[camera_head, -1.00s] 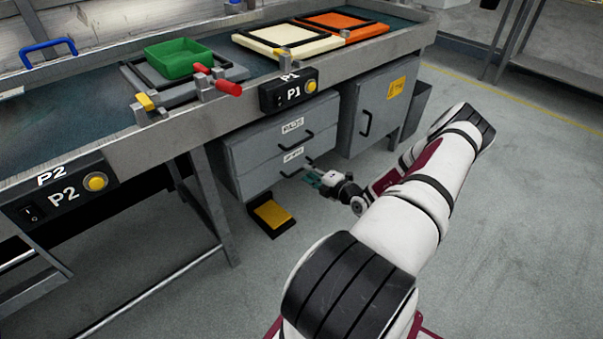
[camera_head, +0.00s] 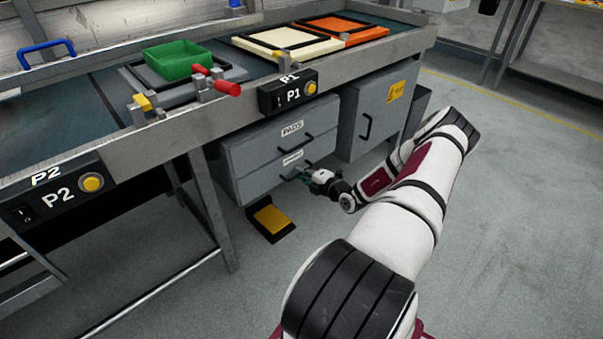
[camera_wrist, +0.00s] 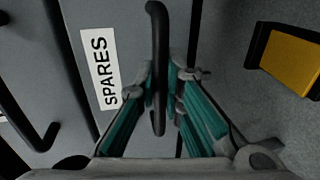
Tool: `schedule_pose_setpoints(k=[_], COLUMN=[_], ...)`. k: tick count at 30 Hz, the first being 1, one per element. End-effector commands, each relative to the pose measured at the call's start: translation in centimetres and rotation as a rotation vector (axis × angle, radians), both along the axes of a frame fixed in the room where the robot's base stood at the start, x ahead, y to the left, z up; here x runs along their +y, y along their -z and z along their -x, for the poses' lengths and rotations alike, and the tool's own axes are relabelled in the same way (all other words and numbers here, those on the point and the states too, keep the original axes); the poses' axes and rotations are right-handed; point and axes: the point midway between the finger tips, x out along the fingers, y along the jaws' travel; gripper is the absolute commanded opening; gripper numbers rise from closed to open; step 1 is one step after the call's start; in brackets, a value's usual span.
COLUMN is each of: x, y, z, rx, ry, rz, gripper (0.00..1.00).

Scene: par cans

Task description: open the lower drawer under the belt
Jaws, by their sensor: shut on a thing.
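The lower drawer (camera_head: 262,183) is a grey front with a SPARES label (camera_wrist: 100,68), set under the belt (camera_head: 100,92) below the PADS drawer (camera_head: 255,150). It looks flush with the cabinet. Its black bar handle (camera_wrist: 158,45) runs between my teal fingers in the wrist view. My gripper (camera_head: 304,174) is shut on this handle, and it also shows in the wrist view (camera_wrist: 161,80). In the head view the fingers hide part of the handle.
A yellow-topped pedal (camera_head: 270,217) sits on the floor just below the drawer; it also shows in the wrist view (camera_wrist: 291,62). A grey cabinet door (camera_head: 375,110) is to the right. Table legs (camera_head: 213,210) stand left.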

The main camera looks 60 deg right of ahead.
Motion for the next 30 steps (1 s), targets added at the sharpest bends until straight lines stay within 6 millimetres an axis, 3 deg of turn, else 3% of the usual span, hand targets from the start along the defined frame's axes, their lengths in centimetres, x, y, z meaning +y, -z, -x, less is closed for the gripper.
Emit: schedule_pose_setpoints(k=[5,11,30], x=[0.1,0.5,3.9], y=[0.0,-0.1,0.0], z=[0.3,2.4,16.7], rx=[0.001,0.003,0.003], ry=[0.000,0.002,0.003], rz=[0.000,-0.001,-0.002], gripper=[0.00,0.00,0.00])
